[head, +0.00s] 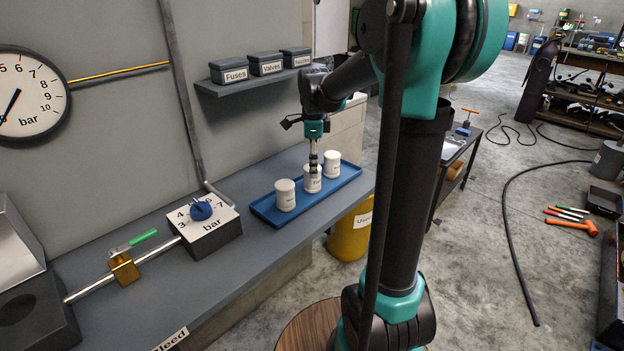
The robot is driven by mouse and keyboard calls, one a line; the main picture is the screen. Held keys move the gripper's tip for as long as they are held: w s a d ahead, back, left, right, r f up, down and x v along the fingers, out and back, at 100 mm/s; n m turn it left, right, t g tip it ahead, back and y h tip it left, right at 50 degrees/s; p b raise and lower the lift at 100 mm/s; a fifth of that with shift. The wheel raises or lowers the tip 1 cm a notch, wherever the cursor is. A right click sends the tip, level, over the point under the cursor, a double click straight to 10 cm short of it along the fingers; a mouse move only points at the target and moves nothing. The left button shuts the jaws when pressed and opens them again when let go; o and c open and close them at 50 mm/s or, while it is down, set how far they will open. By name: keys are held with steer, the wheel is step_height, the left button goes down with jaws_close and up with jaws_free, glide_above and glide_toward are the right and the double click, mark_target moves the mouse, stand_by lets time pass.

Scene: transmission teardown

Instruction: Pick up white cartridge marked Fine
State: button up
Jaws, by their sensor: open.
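Three white cartridges stand upright in a row in a blue tray (264,213) on the grey bench. They are the left cartridge (285,196), the middle cartridge (312,183) and the right cartridge (332,164). Each seems to carry small dark lettering, too small to read, so I cannot tell which one is marked Fine. My gripper (313,169) points down at the top of the middle cartridge. Its fingers are open and overlap the cartridge's top in the picture; I cannot tell whether they touch it.
A regulator box with a blue knob (202,210) and a pipe valve with a green handle (143,238) stand left of the tray. A wall shelf (245,85) with labelled bins is above. A yellow bin (350,238) stands below the bench's front edge.

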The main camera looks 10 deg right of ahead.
steer(key=shift+w+a+f, duration=0.1)
steer(key=shift+w+f, duration=0.05)
steer(key=shift+f, duration=1.4)
steer(key=shift+w+a+f, duration=0.1)
steer(key=shift+f, duration=1.45)
steer(key=c, duration=1.3)
steer(key=shift+r, duration=0.2)
